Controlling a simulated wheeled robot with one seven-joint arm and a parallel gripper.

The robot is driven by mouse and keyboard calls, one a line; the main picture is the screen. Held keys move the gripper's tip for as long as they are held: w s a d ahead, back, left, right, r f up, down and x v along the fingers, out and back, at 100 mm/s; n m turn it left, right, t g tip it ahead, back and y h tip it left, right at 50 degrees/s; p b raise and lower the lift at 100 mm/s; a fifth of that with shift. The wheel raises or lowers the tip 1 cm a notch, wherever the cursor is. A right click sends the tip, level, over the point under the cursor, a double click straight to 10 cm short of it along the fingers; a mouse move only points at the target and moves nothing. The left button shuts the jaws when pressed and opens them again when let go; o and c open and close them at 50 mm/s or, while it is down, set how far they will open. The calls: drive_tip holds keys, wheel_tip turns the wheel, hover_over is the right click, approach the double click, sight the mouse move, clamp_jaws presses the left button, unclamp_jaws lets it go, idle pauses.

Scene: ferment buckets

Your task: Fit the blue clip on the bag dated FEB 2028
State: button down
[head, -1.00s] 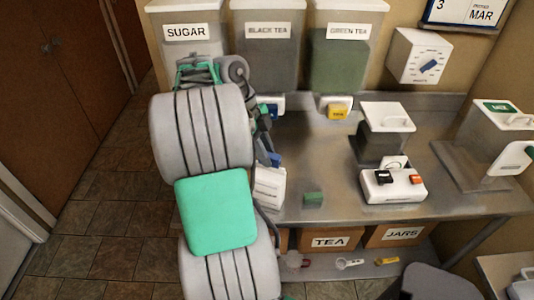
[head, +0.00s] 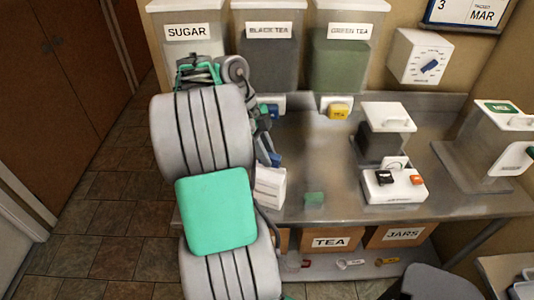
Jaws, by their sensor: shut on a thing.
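My gripper (head: 268,152) shows only in part at the right edge of my arm, over the counter's left part. Its fingers are small and mostly hidden by my arm links. A small blue piece at its tip appears to be the blue clip (head: 276,159), and the gripper is shut on it. Just below stands a white object (head: 270,188), partly hidden by my arm; it may be a bag. I cannot read any date on it, and I cannot tell whether the clip touches it. No FEB 2028 print is legible.
Dispensers for sugar (head: 187,32), black tea (head: 269,55) and green tea (head: 344,65) line the back. A white device (head: 395,187) stands to the right. The counter's middle (head: 315,150) is clear.

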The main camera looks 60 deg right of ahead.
drive_tip(key=shift+f+b, duration=1.1)
idle(1.3)
drive_tip(key=c, duration=1.2)
unclamp_jaws()
drive_tip(key=shift+o, duration=0.6)
drive_tip(key=o, duration=0.5)
drive_tip(key=shift+c, duration=0.2)
drive_tip(key=shift+r+p, duration=3.35)
drive_tip(key=shift+r, duration=0.15)
